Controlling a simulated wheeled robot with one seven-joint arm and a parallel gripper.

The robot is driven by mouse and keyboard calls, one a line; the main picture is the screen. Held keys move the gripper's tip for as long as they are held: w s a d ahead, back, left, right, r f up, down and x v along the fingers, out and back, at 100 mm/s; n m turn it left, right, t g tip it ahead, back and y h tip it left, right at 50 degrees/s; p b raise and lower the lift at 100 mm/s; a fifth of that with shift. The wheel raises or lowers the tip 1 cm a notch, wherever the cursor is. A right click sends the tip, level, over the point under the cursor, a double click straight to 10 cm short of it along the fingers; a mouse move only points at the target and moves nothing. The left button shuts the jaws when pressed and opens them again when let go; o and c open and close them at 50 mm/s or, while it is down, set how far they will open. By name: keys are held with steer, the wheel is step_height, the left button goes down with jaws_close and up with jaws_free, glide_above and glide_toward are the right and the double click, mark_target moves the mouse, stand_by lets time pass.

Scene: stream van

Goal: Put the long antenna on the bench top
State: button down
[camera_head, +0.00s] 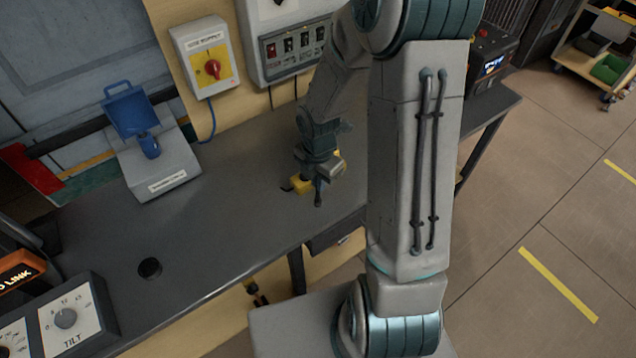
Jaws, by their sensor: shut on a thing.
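My gripper (319,198) is low over the grey bench top (235,210), near its front edge and left of my upright arm link. It is shut on a yellow and dark piece (302,186), which I take to be the long antenna. Yellow shows on both sides of the jaws, and a short dark end points left. The jaws and wrist hide most of it. I cannot tell whether it touches the bench top.
A grey box with a blue bracket (160,170) stands on the bench at the left. A round dark hole (150,268) and a TILT dial panel (68,318) are nearer. A red-knob switch box (207,62) hangs on the wall. The bench middle is clear.

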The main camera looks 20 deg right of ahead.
steer(key=shift+f, duration=0.9)
steer(key=shift+f, duration=0.15)
steer(key=c, duration=1.6)
jaws_free()
steer(key=shift+o, duration=0.2)
